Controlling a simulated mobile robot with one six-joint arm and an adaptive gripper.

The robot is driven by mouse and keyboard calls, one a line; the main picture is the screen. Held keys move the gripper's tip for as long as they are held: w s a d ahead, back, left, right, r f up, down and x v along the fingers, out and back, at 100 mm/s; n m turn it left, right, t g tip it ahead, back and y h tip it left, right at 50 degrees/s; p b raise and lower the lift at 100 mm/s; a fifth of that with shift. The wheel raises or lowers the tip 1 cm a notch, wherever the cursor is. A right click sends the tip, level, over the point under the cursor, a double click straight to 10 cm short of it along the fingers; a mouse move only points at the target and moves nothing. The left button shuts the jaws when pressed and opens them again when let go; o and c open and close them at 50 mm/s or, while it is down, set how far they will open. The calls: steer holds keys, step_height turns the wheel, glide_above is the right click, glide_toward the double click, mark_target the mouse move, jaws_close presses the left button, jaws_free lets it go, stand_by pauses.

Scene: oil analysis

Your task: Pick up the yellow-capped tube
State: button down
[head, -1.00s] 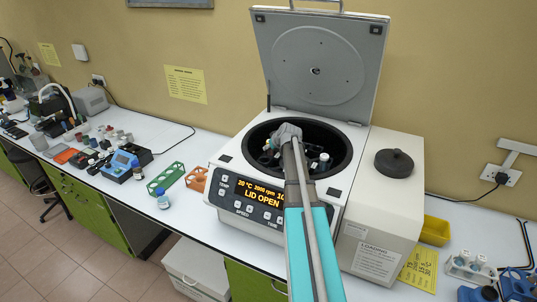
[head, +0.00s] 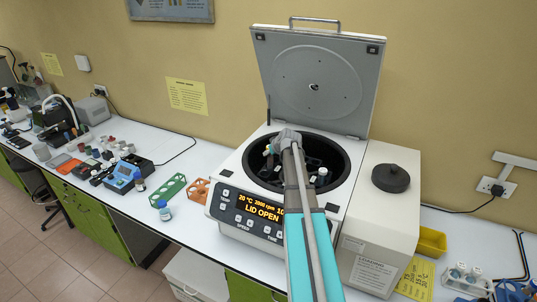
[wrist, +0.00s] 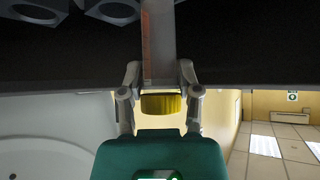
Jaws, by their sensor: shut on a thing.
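The yellow-capped tube shows in the wrist view, with its yellow cap (wrist: 160,104) close to the palm and its clear body (wrist: 158,45) with reddish marks running away from it. My gripper (wrist: 159,72) is shut on this tube just beyond the cap, one finger on each side. In the head view my gripper (head: 284,140) is over the open bowl of the centrifuge (head: 344,160); the arm hides part of the bowl. The far end of the tube is out of the wrist view.
The centrifuge lid (head: 315,85) stands open behind the bowl. A white-capped tube (head: 322,173) sits in the rotor. A yellow bin (head: 432,243) is at right.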

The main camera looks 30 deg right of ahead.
step_height(320, 180, up, 14)
steer(key=p, duration=1.2)
steer(key=shift+f+p, duration=0.2)
steer(key=shift+p, duration=0.15)
stand_by(0.7)
